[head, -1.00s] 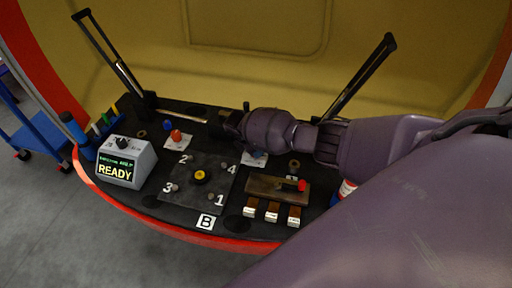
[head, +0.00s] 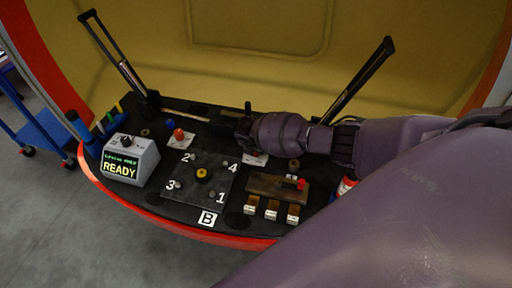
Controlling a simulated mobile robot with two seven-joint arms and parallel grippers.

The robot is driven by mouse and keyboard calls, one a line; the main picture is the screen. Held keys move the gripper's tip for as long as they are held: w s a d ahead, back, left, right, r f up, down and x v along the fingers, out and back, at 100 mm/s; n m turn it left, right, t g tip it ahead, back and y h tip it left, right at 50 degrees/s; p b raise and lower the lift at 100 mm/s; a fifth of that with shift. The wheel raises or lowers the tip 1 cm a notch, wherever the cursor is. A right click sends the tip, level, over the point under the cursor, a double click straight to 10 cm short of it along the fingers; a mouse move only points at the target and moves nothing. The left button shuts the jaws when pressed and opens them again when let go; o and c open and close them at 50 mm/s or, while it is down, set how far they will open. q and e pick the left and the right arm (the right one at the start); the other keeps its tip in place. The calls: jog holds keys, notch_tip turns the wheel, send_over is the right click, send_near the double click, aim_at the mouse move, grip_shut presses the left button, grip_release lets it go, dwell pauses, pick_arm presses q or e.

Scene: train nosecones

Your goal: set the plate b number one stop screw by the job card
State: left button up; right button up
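Plate B (head: 204,183) is a dark square plate with corners numbered 1 to 4 and a yellow knob (head: 202,174) at its centre. A white B label (head: 208,219) lies at its front edge. A small grey screw (head: 211,194) stands beside the number 1, at the front right corner. My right gripper (head: 243,138) hangs behind the plate's back right corner, near the number 4, apart from screw one. Its fingers are dark and small, so I cannot tell if they are open or hold anything. My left gripper is not in view. I cannot make out a readable job card.
A grey box (head: 131,163) left of the plate shows READY. A red knob (head: 179,134) stands on a white card behind. A brown block (head: 272,184) with a red-ended lever and three labelled tabs are at right. Black posts rise at both sides.

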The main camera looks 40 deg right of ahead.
dwell(0.5)
jog(key=o, duration=0.7)
jog(key=shift+o, duration=1.2)
jog(key=p+v, duration=0.3)
jog(key=v, duration=0.8)
jog(key=shift+d, duration=0.1)
